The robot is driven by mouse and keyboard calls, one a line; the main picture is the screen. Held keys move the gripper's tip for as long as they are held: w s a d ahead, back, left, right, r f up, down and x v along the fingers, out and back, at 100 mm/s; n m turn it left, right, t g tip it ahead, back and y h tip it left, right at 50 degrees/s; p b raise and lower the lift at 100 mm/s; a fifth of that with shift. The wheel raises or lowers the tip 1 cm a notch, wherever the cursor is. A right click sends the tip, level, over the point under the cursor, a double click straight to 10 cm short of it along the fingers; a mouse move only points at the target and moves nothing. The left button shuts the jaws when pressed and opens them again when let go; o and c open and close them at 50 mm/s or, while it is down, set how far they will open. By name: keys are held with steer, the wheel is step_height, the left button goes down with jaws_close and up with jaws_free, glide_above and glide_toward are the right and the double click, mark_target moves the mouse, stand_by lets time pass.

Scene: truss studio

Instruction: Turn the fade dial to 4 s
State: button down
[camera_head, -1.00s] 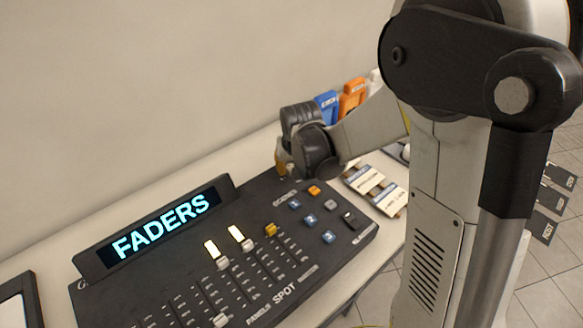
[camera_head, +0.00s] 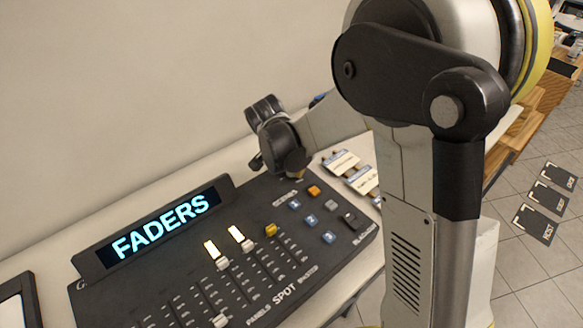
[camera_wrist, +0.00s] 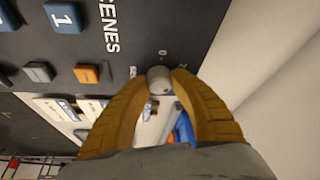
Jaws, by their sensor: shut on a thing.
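The black lighting console (camera_head: 135,290) lies on the white table, with a lit display (camera_head: 165,228) reading "FADERS". In the wrist view, my gripper (camera_wrist: 160,76) has its two tan fingers closed around a small round grey knob, the fade dial (camera_wrist: 159,82), near the console's edge. A mark like "0" shows just beyond the dial; other dial marks are mostly covered, and I cannot read its setting. In the head view, the dial and most of my gripper (camera_head: 296,175) are hidden behind my wrist.
Blue scene buttons (camera_head: 311,219) (camera_wrist: 63,17) and an orange button (camera_head: 314,190) (camera_wrist: 87,74) sit close to the dial. Labelled cards (camera_head: 342,162) lie on the table beyond the console. A pale wall (camera_head: 120,100) stands behind the table.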

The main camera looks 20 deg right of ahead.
steer(key=shift+m, duration=0.3)
steer(key=c, duration=1.1)
jaws_free()
steer(key=v, duration=1.2)
steer(key=shift+w, duration=0.15)
